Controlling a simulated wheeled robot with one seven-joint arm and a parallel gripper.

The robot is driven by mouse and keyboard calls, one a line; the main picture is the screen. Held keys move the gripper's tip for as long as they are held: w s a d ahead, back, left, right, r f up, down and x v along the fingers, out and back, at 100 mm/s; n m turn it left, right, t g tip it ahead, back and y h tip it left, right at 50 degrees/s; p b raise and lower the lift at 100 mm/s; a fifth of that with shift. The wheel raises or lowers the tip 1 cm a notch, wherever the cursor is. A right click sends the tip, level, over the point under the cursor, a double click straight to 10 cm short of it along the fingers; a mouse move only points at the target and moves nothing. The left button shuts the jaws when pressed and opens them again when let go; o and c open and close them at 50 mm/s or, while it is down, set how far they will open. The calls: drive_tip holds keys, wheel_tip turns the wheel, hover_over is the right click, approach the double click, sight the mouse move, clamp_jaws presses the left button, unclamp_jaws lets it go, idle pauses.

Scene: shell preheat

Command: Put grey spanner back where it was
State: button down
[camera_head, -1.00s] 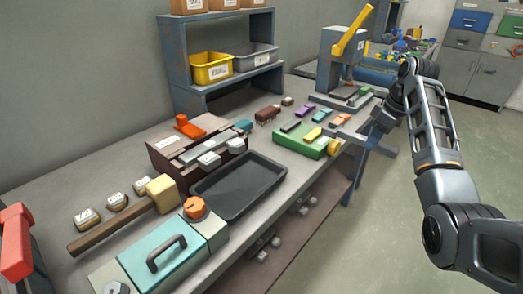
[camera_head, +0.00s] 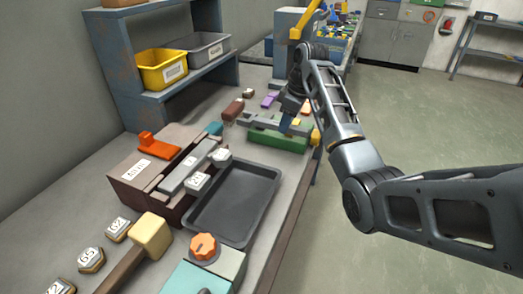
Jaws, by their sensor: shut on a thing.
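My gripper (camera_head: 288,121) is over the right part of the bench, shut on the grey spanner (camera_head: 262,123). The spanner lies roughly level across the picture, in front of and just above the green block (camera_head: 278,141). I cannot tell whether it touches the block. My gripper and arm hide part of the spanner and the bench behind it.
A black tray (camera_head: 243,239) lies on the bench. Beside it is a brown box (camera_head: 128,187) with an orange handle and grey pieces. Yellow (camera_head: 153,75) and grey bins sit on the shelf.

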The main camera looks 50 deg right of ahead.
hover_over(264, 160)
drive_tip(key=f, duration=0.2)
drive_tip(key=f+p, duration=0.1)
drive_tip(key=f, duration=0.1)
drive_tip(key=shift+s+d, duration=0.35)
drive_tip(key=shift+s, duration=0.05)
drive_tip(key=shift+s+x, duration=0.25)
drive_tip(key=shift+x, duration=0.75)
drive_tip(key=shift+s+x, duration=0.25)
drive_tip(key=shift+x, duration=0.8)
drive_tip(key=shift+f, duration=0.15)
drive_tip(key=c, duration=0.9)
unclamp_jaws()
drive_tip(key=v, duration=1.2)
